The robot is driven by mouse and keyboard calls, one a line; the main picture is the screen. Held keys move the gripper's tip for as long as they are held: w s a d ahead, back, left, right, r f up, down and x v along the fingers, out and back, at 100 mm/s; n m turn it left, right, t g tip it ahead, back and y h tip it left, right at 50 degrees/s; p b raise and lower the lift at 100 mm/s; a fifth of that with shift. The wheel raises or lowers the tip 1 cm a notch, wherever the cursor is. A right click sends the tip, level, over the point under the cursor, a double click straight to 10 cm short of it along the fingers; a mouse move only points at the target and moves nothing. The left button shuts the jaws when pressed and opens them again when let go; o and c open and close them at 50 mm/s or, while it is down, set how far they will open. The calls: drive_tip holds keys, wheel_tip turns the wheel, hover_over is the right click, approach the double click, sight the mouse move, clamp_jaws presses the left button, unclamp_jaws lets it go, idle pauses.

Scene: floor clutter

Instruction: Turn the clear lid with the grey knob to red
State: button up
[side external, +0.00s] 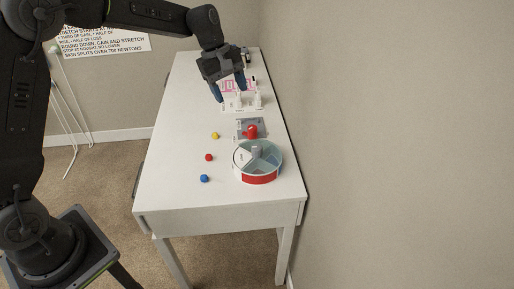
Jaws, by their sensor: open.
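The round container (259,179) stands near the front right of the white table. Its clear lid (270,157) has a grey knob (256,152) at the middle. Dividers show through the lid, and a red section shows on the container's near wall. Which section the lid's opening faces is too small to tell. My gripper (231,91) is open and empty, with its fingers pointing down. It is above the far part of the table, up and to the left of the lid, well apart from it.
Yellow (215,135), red (209,157) and blue (204,178) balls lie left of the container. Just behind it, a grey plate (241,123) bears a red object (252,132). A white board (230,104) with small items lies farther back. A wall (400,140) runs along the right.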

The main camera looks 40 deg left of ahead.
sight(257, 146)
drive_tip(key=w+a+f+n+g+h, duration=0.15)
drive_tip(key=w+f+n, duration=0.35)
drive_tip(key=f, duration=0.5)
drive_tip(key=shift+m, duration=0.3)
drive_tip(key=x, duration=0.4)
drive_tip(key=w+x, duration=0.1)
drive_tip(key=x, duration=0.8)
drive_tip(key=shift+w+f, duration=0.35)
drive_tip(key=shift+f, duration=0.05)
clamp_jaws()
